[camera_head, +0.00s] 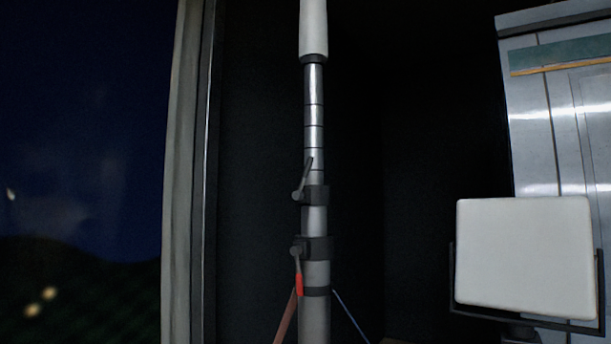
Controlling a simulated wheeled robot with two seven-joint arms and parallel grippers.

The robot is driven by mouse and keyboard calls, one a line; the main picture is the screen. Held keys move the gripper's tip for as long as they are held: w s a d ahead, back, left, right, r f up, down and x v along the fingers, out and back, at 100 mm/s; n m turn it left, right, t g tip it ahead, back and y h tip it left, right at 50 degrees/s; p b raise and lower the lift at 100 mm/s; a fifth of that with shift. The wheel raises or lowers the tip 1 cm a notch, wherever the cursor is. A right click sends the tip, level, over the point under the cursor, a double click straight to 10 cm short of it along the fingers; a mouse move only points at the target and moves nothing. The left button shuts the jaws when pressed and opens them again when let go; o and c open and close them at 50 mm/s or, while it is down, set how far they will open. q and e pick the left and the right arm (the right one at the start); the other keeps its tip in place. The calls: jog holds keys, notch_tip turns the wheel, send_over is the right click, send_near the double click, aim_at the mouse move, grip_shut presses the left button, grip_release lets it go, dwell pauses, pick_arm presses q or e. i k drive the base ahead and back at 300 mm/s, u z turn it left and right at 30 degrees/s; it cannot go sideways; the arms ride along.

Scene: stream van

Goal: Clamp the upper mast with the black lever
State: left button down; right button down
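The mast (314,222) stands upright in the middle of the head view. Its slim silver upper section (314,90) has dark ring marks and carries a white cylinder (313,28) at the top. An upper black collar (315,195) grips around the mast, with the black lever (305,178) on its left side pointing up and slightly right. A lower black collar (318,247) sits beneath it, with a red-tipped lever (299,278) hanging down. Neither of my grippers is in view, and nothing touches the levers.
A white flat panel (524,257) in a dark bracket stands at the lower right. A grey metal cabinet or wall (545,120) is behind it. A pale vertical post (182,180) edges the dark opening at left. Space around the mast's levers looks clear.

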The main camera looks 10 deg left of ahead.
aim_at(299, 195)
jog(key=k, duration=0.5)
jog(key=u, duration=1.55)
jog(key=i, duration=0.9)
jog(key=z, duration=1.7)
